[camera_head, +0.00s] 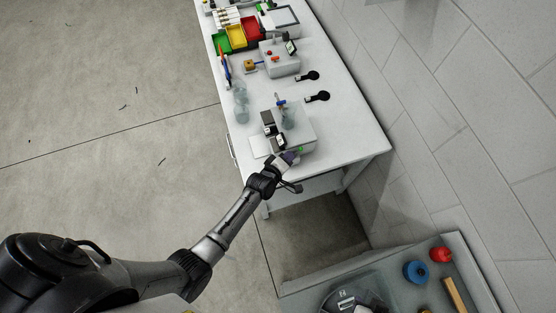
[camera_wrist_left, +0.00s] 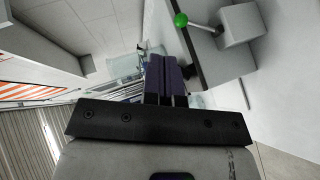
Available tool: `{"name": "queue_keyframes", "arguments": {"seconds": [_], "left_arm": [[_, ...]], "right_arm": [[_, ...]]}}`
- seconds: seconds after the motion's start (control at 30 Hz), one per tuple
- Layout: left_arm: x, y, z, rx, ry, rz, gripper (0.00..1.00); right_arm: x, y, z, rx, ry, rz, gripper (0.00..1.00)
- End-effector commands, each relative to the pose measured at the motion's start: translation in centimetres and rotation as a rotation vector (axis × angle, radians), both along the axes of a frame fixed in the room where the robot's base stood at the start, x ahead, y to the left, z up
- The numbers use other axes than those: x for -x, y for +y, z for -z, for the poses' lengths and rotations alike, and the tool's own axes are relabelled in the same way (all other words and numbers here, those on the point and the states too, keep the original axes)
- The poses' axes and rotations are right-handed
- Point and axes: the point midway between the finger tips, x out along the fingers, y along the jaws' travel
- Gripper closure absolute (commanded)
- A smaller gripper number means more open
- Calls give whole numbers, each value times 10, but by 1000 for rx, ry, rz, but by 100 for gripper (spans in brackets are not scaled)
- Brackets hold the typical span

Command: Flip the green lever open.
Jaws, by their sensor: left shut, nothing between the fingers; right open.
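The green lever shows in the left wrist view as a green ball knob (camera_wrist_left: 181,20) on a thin metal rod that runs to a grey block (camera_wrist_left: 240,24) on the machine's side. In the head view only a small green spot of the lever (camera_head: 299,150) shows, at the near end of the grey machine (camera_head: 302,134). My left gripper (camera_head: 291,158) is beside this end, close to the lever. In the left wrist view its dark purple fingers (camera_wrist_left: 166,75) are together and empty, with the knob apart from them, up and to the right. My right gripper is not in view.
The white bench (camera_head: 350,120) carries green, yellow and red bins (camera_head: 236,37), a second grey box (camera_head: 280,60), two black paddle-shaped items (camera_head: 318,97) and clear bottles (camera_head: 241,103). A wall runs along the right. A grey table (camera_head: 467,268) with a red and a blue item stands at lower right.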

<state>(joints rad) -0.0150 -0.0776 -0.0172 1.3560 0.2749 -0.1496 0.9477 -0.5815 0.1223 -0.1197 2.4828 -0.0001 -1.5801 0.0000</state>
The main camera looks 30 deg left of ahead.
Motion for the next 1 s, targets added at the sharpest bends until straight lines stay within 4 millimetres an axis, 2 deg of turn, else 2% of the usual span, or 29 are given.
{"name": "queue_keyframes", "arguments": {"seconds": [0.2, 0.5, 0.7, 1.0], "left_arm": [[34, -1, -20, 3, -1, -2, 100], [65, -1, -43, 1, -1, -1, 100], [74, -1, -50, 1, 0, -1, 100], [76, -1, -51, 0, 0, -1, 100]], "right_arm": [[0, -1, 4, 4, 3, -2, 57], [0, 0, 5, 1, 3, -1, 57], [0, 1, 5, -4, 3, 3, 57], [0, 2, 5, -6, 2, 4, 57]]}}
